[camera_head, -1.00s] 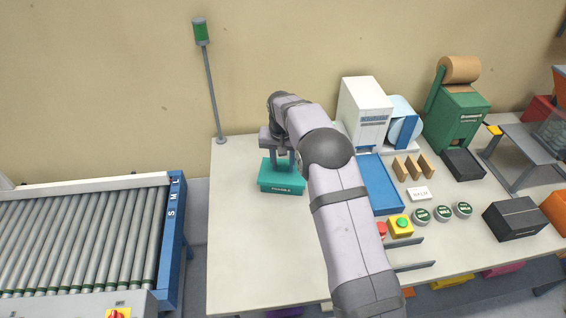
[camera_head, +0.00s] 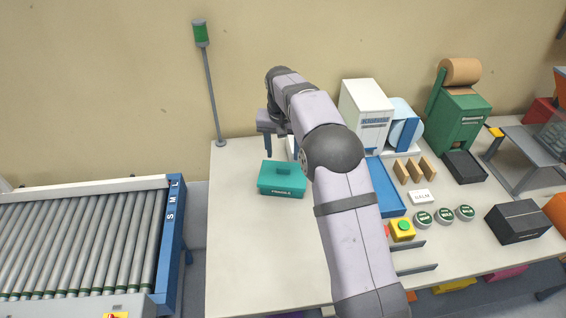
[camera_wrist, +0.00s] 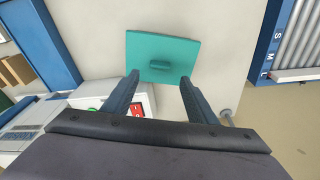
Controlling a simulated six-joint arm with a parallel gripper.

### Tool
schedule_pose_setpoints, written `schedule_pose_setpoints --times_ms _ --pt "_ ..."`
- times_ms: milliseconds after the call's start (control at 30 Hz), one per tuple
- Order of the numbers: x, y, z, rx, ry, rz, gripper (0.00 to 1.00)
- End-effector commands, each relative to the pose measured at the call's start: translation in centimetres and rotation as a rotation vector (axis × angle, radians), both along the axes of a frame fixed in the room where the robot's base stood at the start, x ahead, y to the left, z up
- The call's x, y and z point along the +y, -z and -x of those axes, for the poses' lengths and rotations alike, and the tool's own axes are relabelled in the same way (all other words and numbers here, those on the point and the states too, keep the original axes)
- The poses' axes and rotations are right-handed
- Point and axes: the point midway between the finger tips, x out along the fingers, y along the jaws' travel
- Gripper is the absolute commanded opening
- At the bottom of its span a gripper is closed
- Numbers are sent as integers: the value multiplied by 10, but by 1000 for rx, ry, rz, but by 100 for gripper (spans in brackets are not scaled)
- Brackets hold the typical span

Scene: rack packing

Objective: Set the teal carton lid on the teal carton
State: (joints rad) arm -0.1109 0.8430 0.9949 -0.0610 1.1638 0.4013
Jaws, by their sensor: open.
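The teal carton (camera_head: 281,190) stands on the left part of the white bench, with dark lettering on its front. The teal carton lid (camera_head: 290,173) lies on top of it, its raised handle upward, and looks flat and lined up with the carton. In the wrist view the lid (camera_wrist: 184,50) shows from above as a teal square with its handle in the middle. My gripper (camera_wrist: 158,82) is open and empty, its two fingers apart from the handle. In the head view my gripper (camera_head: 279,154) is behind and above the carton, partly hidden by my arm.
A blue tray (camera_head: 387,190), a white printer (camera_head: 366,112), several wooden blocks and round green-topped tins stand to the right. A lamp pole (camera_head: 211,95) rises behind on the left. A roller conveyor (camera_head: 80,240) is at the left. The bench front left is clear.

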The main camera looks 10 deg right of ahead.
Motion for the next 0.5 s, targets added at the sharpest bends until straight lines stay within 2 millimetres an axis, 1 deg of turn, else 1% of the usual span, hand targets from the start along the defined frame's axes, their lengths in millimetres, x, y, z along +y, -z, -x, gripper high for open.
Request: schedule_pose_setpoints --times_ms 33,200,300,500 --pt "1 -9 0 -4 0 -1 52" --pt "2 -36 4 -3 0 0 52" --pt "2 -46 6 -1 0 -1 52" --pt "3 -57 8 1 0 0 52"
